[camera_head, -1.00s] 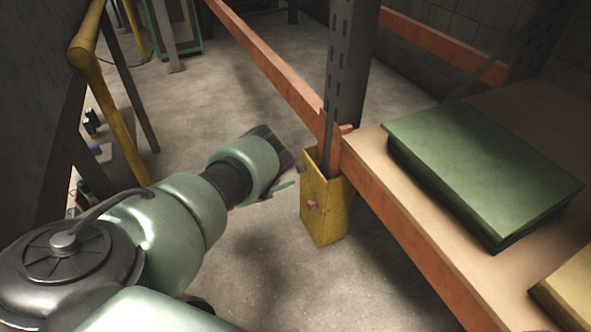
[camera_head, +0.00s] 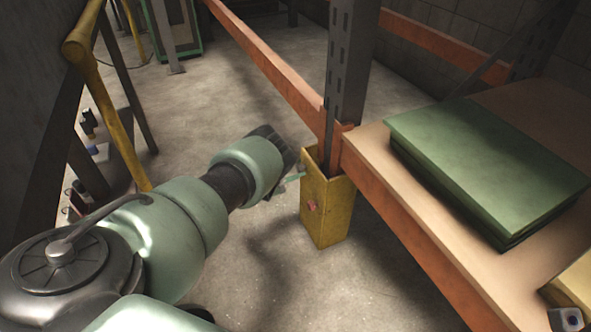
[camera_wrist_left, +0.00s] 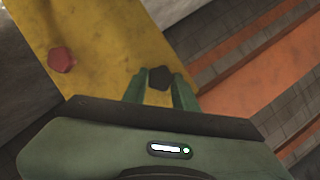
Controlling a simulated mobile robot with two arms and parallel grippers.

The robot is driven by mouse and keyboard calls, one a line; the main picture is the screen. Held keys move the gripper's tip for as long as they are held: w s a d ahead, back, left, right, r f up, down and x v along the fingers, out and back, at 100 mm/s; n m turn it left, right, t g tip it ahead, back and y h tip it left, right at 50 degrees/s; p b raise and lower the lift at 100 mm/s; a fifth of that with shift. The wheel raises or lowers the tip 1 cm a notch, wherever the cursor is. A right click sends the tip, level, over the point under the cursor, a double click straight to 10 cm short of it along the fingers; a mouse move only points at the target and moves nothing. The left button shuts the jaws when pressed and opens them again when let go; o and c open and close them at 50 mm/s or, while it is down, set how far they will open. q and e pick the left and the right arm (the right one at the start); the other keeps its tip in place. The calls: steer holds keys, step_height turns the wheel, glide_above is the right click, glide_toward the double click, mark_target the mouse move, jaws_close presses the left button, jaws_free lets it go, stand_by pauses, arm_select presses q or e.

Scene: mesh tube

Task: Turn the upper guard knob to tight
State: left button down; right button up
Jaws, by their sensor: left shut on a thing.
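The yellow post guard (camera_head: 329,222) stands on the floor around the foot of the grey rack upright. The upper guard knob (camera_wrist_left: 159,78) is small, dark and angular, on the guard's yellow face in the left wrist view. My left gripper (camera_head: 303,176) reaches the guard's upper part from the left. Its two green fingers (camera_wrist_left: 159,92) are shut on the dark knob, one on each side. In the head view the knob is hidden at the fingertips. A red knob (camera_head: 312,206) sits lower on the guard, clear of the fingers; it also shows in the left wrist view (camera_wrist_left: 61,59). My right gripper is not in view.
An orange rack beam (camera_head: 400,235) and a wooden shelf (camera_head: 430,205) with a green box (camera_head: 490,165) stand right of the guard. A yellow rail (camera_head: 110,120) is at the left. The concrete floor (camera_head: 255,285) before the guard is clear.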

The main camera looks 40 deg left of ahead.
arm_select(q)
steer(key=shift+d, duration=0.1)
